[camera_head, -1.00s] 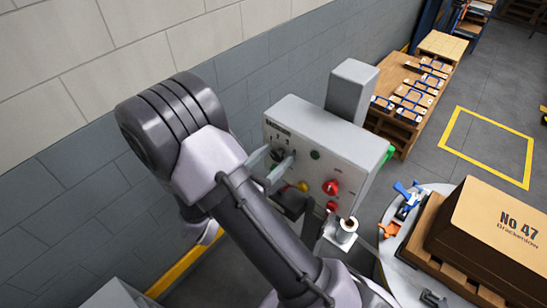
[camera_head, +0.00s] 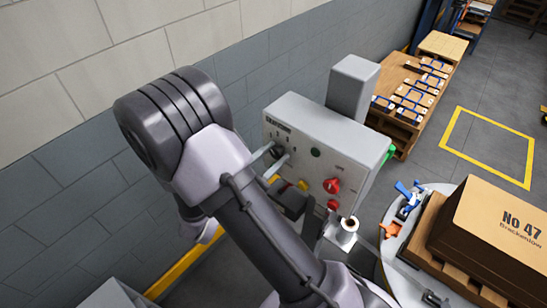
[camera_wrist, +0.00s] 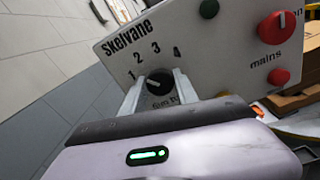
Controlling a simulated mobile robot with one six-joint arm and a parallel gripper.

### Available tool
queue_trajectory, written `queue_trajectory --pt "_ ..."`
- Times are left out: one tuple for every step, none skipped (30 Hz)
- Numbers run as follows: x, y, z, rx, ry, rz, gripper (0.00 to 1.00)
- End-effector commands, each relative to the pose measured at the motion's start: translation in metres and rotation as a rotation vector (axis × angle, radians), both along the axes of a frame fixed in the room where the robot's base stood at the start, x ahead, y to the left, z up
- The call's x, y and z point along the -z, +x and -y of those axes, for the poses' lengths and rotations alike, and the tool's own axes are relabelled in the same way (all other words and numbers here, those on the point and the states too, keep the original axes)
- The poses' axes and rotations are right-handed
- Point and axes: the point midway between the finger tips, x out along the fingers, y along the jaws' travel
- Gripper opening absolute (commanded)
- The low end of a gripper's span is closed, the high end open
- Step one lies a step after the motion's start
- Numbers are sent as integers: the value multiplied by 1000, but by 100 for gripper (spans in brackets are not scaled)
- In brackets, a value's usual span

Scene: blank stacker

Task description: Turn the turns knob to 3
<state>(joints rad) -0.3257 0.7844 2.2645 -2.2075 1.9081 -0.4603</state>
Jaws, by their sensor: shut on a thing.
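The turns knob (camera_wrist: 158,84) is a round black dial with a pale mark, on a light grey panel (camera_wrist: 215,45) under the numbers 1, 2, 3 and 4. Its mark seems to point left, toward the 1 side; the exact setting is hard to read. My gripper (camera_wrist: 157,88) has one pale finger on each side of the knob and is shut on it. In the head view, my gripper (camera_head: 272,155) reaches the panel's left part, and my arm and fingers hide much of the knob.
A red mains knob (camera_wrist: 276,28) and a red button (camera_wrist: 279,77) sit right of the knob. A round table (camera_head: 393,265) with a boxed pallet stands at the right. A block wall (camera_head: 75,160) runs behind the panel.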

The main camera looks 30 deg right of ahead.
Motion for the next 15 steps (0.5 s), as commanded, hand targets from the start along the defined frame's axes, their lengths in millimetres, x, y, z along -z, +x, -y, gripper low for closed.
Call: queue_trajectory --pt "3 0 0 0 14 39 0" --pt "3 0 0 0 24 65 0" --pt "3 0 0 0 37 102 0" --pt "3 0 0 0 46 128 0" --pt "3 0 0 0 56 154 0" --pt "3 0 0 0 69 190 0" --pt "3 0 0 0 79 217 0" --pt "3 0 0 0 89 244 0" --pt "3 0 0 0 102 280 0" --pt "3 0 0 0 111 306 0" --pt "3 0 0 0 121 333 0" --pt "3 0 0 0 134 369 0" --pt "4 0 0 0 144 397 0" --pt "4 0 0 0 154 424 0" --pt "4 0 0 0 167 460 0"
